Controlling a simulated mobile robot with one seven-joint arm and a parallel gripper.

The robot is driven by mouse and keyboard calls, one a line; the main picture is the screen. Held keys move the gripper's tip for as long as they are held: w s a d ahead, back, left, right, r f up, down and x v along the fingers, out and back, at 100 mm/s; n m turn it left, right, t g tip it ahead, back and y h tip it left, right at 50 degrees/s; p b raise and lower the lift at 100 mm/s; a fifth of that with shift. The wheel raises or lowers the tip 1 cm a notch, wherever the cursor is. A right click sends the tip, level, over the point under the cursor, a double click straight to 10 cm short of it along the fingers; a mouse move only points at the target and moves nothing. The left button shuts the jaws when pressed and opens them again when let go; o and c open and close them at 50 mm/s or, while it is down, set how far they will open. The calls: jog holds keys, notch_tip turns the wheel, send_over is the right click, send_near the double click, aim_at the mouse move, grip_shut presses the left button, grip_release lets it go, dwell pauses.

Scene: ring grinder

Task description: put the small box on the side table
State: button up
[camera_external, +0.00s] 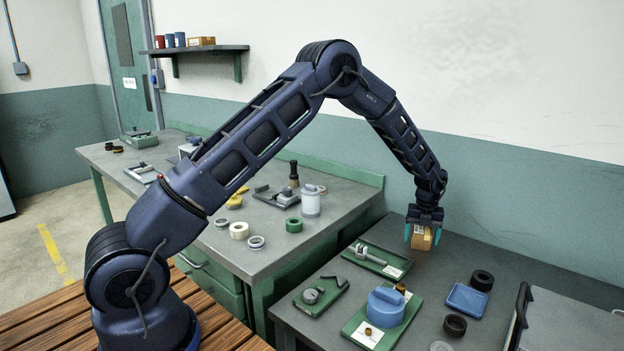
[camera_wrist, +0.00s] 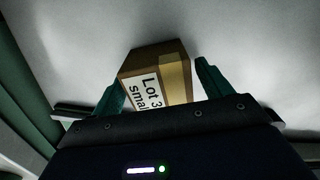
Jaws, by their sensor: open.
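The small box (camera_external: 421,239) is brown cardboard with a tape strip and a white label, partly readable as "Lot 3 small" in the wrist view (camera_wrist: 158,80). It appears to stand on the grey top of the right-hand table (camera_external: 452,262), near its back left part. My gripper (camera_external: 421,232) is over the box with its teal fingers on either side. In the wrist view my gripper (camera_wrist: 160,88) is open, with a gap between the box and the right finger. The left finger is close to the box; I cannot tell whether it touches.
Green trays with parts, one (camera_external: 379,261) close left of the box, a blue round container (camera_external: 385,307), a blue tray (camera_external: 467,299) and dark rings (camera_external: 482,280) share this table. A longer workbench (camera_external: 262,262) stands left. A wall shelf (camera_external: 205,50) holds cans and another box.

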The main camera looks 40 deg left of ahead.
notch_tip(320, 180, up, 12)
notch_tip(320, 180, up, 15)
jog(key=n+t, duration=0.1)
jog(key=n, duration=0.6)
send_over(422, 230)
jog(key=s+a, duration=0.8)
jog(key=s, duration=0.1)
jog(key=s+a+r+n+t, duration=0.1)
jog(key=s+a+r+n, duration=0.65)
jog(key=s+r, duration=0.45)
jog(key=s+a+n+t, duration=0.1)
jog(key=s+a+n, duration=0.2)
jog(key=s, duration=0.8)
jog(key=s+a+n, duration=0.4)
jog(key=s+n, duration=0.4)
jog(key=s, duration=0.3)
jog(key=s+a+n+t, duration=0.1)
jog(key=s+a+n, duration=0.2)
jog(key=s+n, duration=0.3)
jog(key=s, duration=0.5)
jog(key=shift+a+f+t, duration=0.2)
jog(key=shift+f+t, duration=0.1)
